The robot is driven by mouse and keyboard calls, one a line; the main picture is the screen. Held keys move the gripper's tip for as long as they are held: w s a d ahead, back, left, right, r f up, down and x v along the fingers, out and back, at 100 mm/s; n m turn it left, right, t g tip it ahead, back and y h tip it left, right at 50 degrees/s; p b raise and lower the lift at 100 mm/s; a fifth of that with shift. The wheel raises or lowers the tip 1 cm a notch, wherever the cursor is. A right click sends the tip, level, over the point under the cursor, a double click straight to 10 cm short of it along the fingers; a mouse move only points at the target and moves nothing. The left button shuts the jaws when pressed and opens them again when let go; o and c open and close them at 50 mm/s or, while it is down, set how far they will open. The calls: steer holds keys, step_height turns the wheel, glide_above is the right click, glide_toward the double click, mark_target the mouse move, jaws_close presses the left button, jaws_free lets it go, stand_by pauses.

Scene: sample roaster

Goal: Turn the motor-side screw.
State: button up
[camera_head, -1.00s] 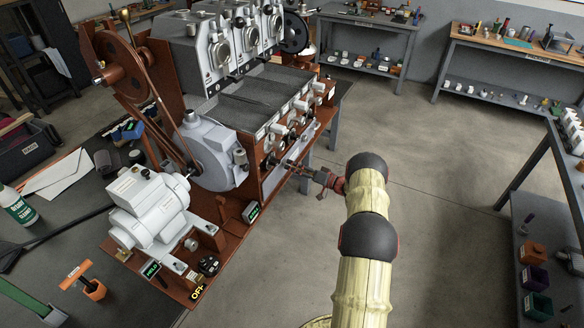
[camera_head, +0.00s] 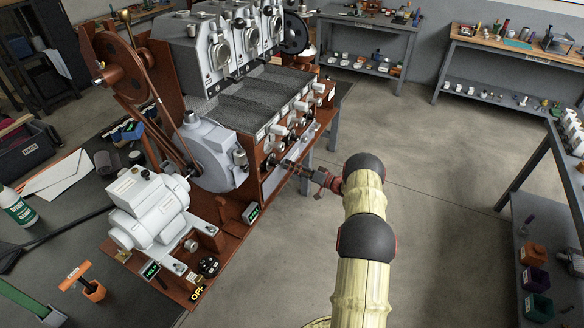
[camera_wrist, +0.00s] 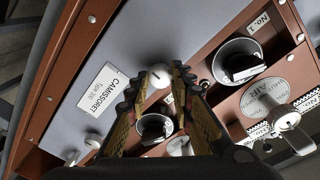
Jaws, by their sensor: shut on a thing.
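My gripper (camera_wrist: 160,82) is shut on a pale round slotted screw head, the motor-side screw (camera_wrist: 161,73), at the middle of the wrist view. The fingers reach it from below, one on each side. In the head view my gripper (camera_head: 275,160) meets the front of the brown roaster base, just right of the grey round housing (camera_head: 216,155). The screw is too small and covered to make out there. The grey-white motor (camera_head: 147,205) stands at the left end of the machine.
Several spouts and knobs line the roaster front (camera_head: 300,108). The floor to the right is free.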

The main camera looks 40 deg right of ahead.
jaws_close()
steer(key=shift+m+b, duration=0.3)
steer(key=shift+m, duration=0.1)
steer(key=shift+d+f+m+g+y+b, duration=0.15)
steer(key=shift+m+y+b, duration=0.35)
steer(key=shift+m, duration=5.15)
steer(key=shift+a+r+m+g+y+b, duration=0.15)
steer(key=shift+m+b, duration=0.55)
steer(key=shift+m, duration=4.9)
steer(key=shift+d+f+m+g+y+b, duration=0.15)
steer(key=shift+m+y+b, duration=0.35)
steer(key=shift+m, duration=5.15)
steer(key=o, duration=0.9)
jaws_free()
steer(key=shift+c, duration=0.2)
